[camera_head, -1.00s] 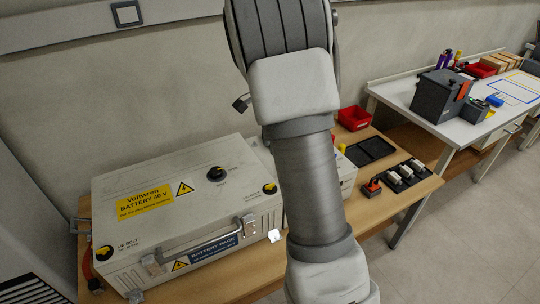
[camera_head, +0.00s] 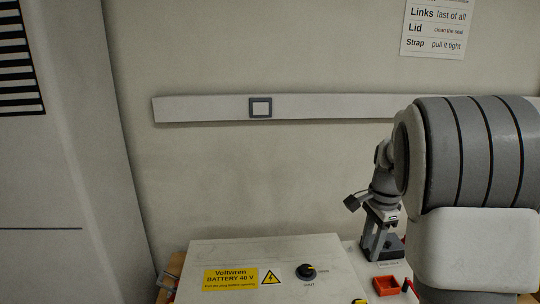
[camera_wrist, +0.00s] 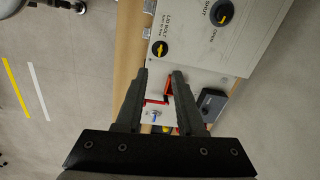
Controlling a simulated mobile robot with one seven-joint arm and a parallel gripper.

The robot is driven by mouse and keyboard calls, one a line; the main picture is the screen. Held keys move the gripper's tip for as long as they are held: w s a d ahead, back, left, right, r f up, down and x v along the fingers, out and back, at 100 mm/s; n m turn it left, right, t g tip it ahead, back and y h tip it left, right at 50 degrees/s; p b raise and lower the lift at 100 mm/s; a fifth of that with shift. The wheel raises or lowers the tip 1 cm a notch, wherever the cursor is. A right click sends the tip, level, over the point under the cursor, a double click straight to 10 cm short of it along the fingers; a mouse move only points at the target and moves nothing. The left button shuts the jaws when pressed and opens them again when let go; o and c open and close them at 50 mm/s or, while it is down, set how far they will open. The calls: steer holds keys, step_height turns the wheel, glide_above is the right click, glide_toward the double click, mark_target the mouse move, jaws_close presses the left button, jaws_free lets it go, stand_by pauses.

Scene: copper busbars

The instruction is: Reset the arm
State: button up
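My gripper (camera_wrist: 162,73) is open in the wrist view, with a clear gap between its two dark fingertips and nothing held. In the head view, my arm fills the lower right, and the gripper (camera_head: 374,250) hangs fingers-down beyond it, partly hidden. The pale battery case (camera_head: 225,254) stands at the bottom centre of the head view, left of the gripper. Its lid, with a yellow label and a black knob (camera_head: 306,272), looks closed. The case (camera_wrist: 205,50) also shows at the upper right of the wrist view, with a yellow-marked lid bolt (camera_wrist: 160,48).
A dark grey box (camera_wrist: 211,104) lies beside the case in the wrist view. A wall rail (camera_head: 205,108) and a printed notice (camera_head: 436,30) are behind. Open floor (camera_wrist: 60,120) lies left of the bench.

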steer(key=s+a+r+n+t+p, duration=0.1)
steer(key=s+a+r+n+t, duration=0.2)
steer(key=s+a+r+n, duration=0.65)
steer(key=s+a+r+n+t, duration=0.1)
steer(key=s+n, duration=0.5)
steer(key=s, duration=0.8)
steer(key=shift+a+n+t+p, duration=0.35)
steer(key=shift+a+t+p, duration=0.15)
steer(key=shift+a, duration=0.45)
